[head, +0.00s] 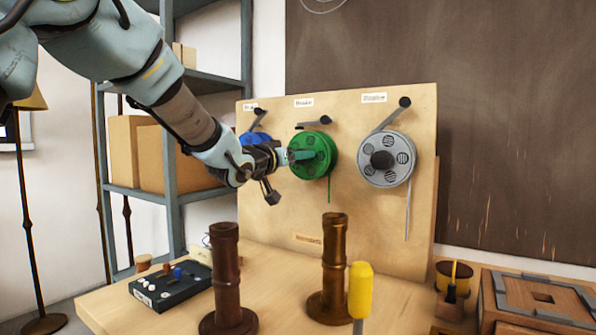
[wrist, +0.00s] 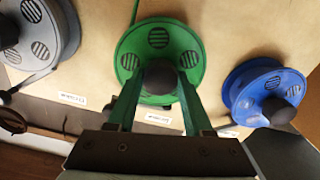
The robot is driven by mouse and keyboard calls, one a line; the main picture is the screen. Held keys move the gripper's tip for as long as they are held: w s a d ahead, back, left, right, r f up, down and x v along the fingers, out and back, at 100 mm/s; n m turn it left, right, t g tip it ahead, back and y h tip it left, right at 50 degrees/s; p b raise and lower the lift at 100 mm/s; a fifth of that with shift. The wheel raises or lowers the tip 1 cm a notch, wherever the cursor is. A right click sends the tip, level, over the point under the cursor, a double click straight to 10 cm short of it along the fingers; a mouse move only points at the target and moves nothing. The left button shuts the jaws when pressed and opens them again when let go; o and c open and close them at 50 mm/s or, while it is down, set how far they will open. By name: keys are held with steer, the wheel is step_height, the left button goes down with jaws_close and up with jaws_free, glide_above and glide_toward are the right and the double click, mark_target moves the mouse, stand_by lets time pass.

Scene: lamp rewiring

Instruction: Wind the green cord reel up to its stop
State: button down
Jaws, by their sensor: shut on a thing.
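The green cord reel (head: 322,160) is mounted on an upright wooden board, with its cord hanging straight down below it. It also shows in the wrist view (wrist: 190,40), with slotted openings in its face and a dark round knob (wrist: 158,82) at its centre. My gripper (head: 292,156) comes in from the left at the reel's face. In the wrist view its two fingers (wrist: 160,78) lie on either side of the central knob and are shut on it. The far side of the reel is hidden.
A blue reel (head: 252,137) and a grey reel (head: 386,160) flank the green one on the board (head: 425,230), each with a dark lever above. Two brown posts (head: 334,262), a yellow-handled tool (head: 360,290) and a black control box (head: 172,288) stand on the bench in front.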

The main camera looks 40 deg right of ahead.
steer(key=m+b, duration=1.7)
steer(key=m, duration=0.8)
steer(key=shift+f, duration=0.1)
steer(key=shift+m, duration=0.4)
steer(key=shift+c, duration=1.5)
jaws_free()
steer(key=v, duration=1.1)
steer(key=shift+b, duration=0.3)
